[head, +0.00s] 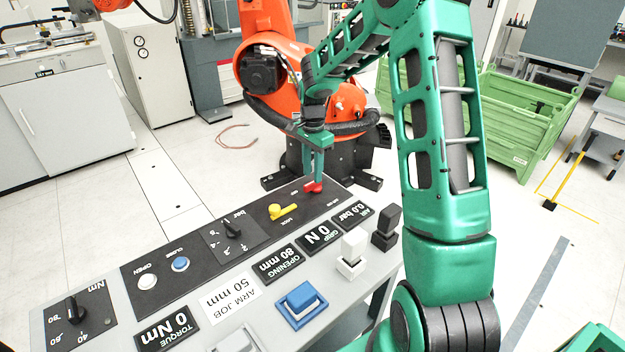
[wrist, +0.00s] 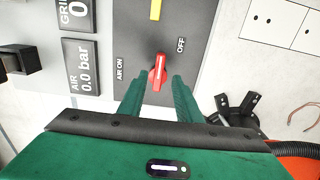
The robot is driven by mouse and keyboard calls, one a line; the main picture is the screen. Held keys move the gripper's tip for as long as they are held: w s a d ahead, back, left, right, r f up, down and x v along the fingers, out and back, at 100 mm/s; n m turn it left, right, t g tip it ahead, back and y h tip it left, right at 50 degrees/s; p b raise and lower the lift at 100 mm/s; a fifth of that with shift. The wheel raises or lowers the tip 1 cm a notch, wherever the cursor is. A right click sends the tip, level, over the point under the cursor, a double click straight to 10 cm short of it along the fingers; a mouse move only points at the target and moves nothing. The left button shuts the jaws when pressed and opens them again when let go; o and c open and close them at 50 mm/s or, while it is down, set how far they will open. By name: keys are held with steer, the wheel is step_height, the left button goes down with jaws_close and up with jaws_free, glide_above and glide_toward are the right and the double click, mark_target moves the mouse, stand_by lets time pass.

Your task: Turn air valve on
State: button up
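The red air valve handle (head: 313,187) is at the far end of the control panel, just below my gripper (head: 315,172). In the wrist view the handle (wrist: 158,70) has a white line and stands roughly upright in the picture, between the labels AIR ON on its left and OFF on its right. My gripper (wrist: 157,84) is open, with one green finger on each side of the handle's lower part and gaps showing. No clear contact is visible. The air display (wrist: 84,78) reads 0.0 bar.
A yellow lock lever (head: 283,211) sits beside the valve. An orange robot arm (head: 262,60) stands behind the panel.

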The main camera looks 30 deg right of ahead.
mark_target(313, 186)
steer(key=shift+f, duration=1.7)
jaws_close()
